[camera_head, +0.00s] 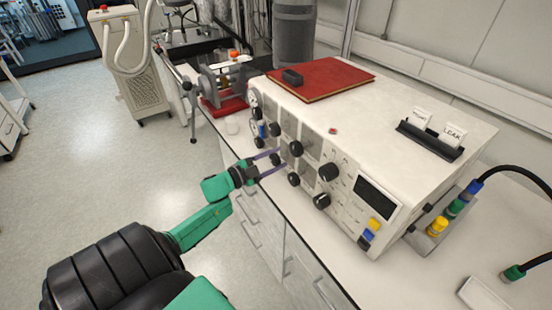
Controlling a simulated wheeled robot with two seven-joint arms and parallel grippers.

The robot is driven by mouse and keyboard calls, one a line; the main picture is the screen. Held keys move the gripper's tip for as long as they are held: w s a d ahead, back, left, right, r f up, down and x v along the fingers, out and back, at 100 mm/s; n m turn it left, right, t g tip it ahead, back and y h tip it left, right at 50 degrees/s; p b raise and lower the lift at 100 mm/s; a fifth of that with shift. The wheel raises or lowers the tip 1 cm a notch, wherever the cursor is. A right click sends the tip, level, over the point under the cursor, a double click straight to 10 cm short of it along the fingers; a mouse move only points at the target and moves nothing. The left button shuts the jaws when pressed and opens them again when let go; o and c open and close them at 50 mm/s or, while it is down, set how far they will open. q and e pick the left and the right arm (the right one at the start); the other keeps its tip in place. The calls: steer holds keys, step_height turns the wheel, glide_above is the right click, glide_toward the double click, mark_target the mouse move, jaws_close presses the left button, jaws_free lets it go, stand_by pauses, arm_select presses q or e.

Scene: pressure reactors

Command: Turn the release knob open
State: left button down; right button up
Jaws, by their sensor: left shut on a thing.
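A white control unit (395,113) stands on the bench, with several black knobs on its front panel. My left gripper (272,162) reaches the panel from the left, its two purple fingers shut on a small black knob (276,159) at the lower left of the panel. Any label naming the release knob is too small to read, and I cannot tell how far the held knob is turned. My right gripper is not in view.
A red-based apparatus (225,90) stands on the bench to the left. Cables and coloured connectors are at the right.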

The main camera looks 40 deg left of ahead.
arm_select(q)
steer(key=shift+c, duration=1.3)
jaws_free()
steer(key=shift+f, duration=0.1)
steer(key=shift+s, duration=0.1)
steer(key=b+v, duration=0.1)
steer(key=v, duration=1.3)
steer(key=shift+s+b, duration=0.2)
steer(key=shift+b, duration=0.1)
steer(key=shift+a, duration=0.1)
